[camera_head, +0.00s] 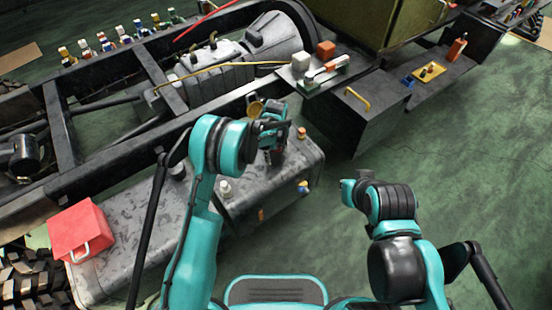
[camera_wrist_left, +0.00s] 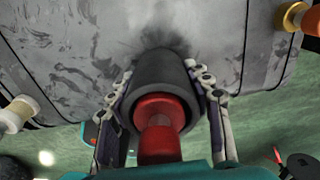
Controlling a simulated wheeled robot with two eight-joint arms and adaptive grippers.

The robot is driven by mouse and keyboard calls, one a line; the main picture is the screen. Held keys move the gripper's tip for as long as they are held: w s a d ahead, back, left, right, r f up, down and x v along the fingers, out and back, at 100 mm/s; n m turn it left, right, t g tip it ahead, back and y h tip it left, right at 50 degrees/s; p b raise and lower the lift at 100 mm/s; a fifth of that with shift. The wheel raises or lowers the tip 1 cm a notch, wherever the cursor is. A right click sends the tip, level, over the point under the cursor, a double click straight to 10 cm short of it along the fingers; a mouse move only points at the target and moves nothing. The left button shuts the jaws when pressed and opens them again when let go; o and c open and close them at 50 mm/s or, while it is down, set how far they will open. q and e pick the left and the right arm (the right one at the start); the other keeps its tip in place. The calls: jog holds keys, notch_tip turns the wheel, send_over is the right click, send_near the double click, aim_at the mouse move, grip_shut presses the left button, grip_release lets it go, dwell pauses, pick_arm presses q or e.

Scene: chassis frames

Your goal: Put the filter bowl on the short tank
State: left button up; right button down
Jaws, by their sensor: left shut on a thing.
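My left gripper (camera_head: 274,150) is over the top of the short tank (camera_head: 240,205), the grey tank at the centre of the head view. In the left wrist view the gripper (camera_wrist_left: 165,92) has its two fingers on either side of a dark cylinder with a red end, which I take to be the filter bowl (camera_wrist_left: 162,72). Its far end points at the grey tank surface (camera_wrist_left: 75,50), with a dark shadow around it. I cannot tell whether it touches. My right arm's end (camera_head: 347,190) is over the green floor; its fingers do not show clearly.
A white-capped fitting (camera_head: 225,188) and an orange-topped fitting (camera_head: 301,133) are on the short tank. A red box (camera_head: 80,230) sits on the longer tank at left. A black step box (camera_head: 350,115) stands to the right. The green floor (camera_head: 450,150) at right is clear.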

pick_arm(q)
jog(key=shift+f, duration=0.35)
pick_arm(e)
jog(key=shift+f, duration=0.2)
pick_arm(q)
jog(key=shift+f, duration=0.1)
jog(key=shift+f, duration=0.15)
jog(key=o, duration=1.3)
pick_arm(e)
jog(key=shift+f, duration=0.15)
